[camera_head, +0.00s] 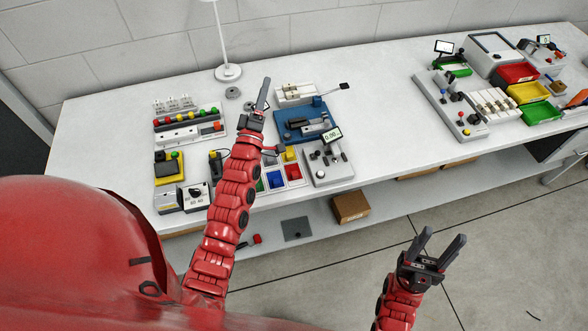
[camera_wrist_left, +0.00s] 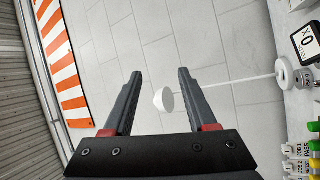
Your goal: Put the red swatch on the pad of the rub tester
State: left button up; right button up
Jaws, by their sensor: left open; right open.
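A red swatch (camera_head: 293,172) lies in a compartment of a small sorting tray, beside blue, yellow and green pieces. A blue-based machine (camera_head: 306,136) with a dark block on it stands behind the tray; it may be the rub tester, but I cannot make out its pad for certain. My left gripper (camera_head: 264,93) is raised over the bench, left of the blue machine, seen edge-on. In the left wrist view (camera_wrist_left: 160,75) its fingers are apart with nothing between them, facing the wall. My right gripper (camera_head: 441,238) is open and empty, in front of the bench over the floor.
A grey device with a display (camera_head: 330,170) stands right of the tray. A lamp (camera_head: 228,72) stands at the back. Button and switch boxes (camera_head: 185,135) fill the left. More devices and colored bins (camera_head: 530,93) stand at the far right. The bench middle is clear.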

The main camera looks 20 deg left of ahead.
pick_arm(q)
jog(key=w+f+n+g+h+p, duration=0.1)
jog(key=w+n+g+h+p, duration=0.1)
jog(key=w+n+g+h, duration=0.15)
jog(key=n+g+h+p, duration=0.2)
jog(key=n+g+p, duration=0.3)
jog(key=g, duration=1.1)
send_near(295, 173)
notch_tip(295, 173, down, 4)
jog(key=n+b, duration=0.1)
jog(key=b, duration=0.4)
jog(key=shift+w+r, duration=0.1)
jog(key=shift+r, duration=0.05)
jog(key=shift+t+h, duration=0.25)
jog(key=p+x, duration=0.1)
jog(key=x, duration=0.1)
jog(key=p+x, duration=0.1)
jog(key=x, duration=0.1)
jog(key=shift+d, duration=0.45)
jog(key=shift+w+f, duration=0.1)
jog(key=shift+f, duration=0.3)
grip_shut()
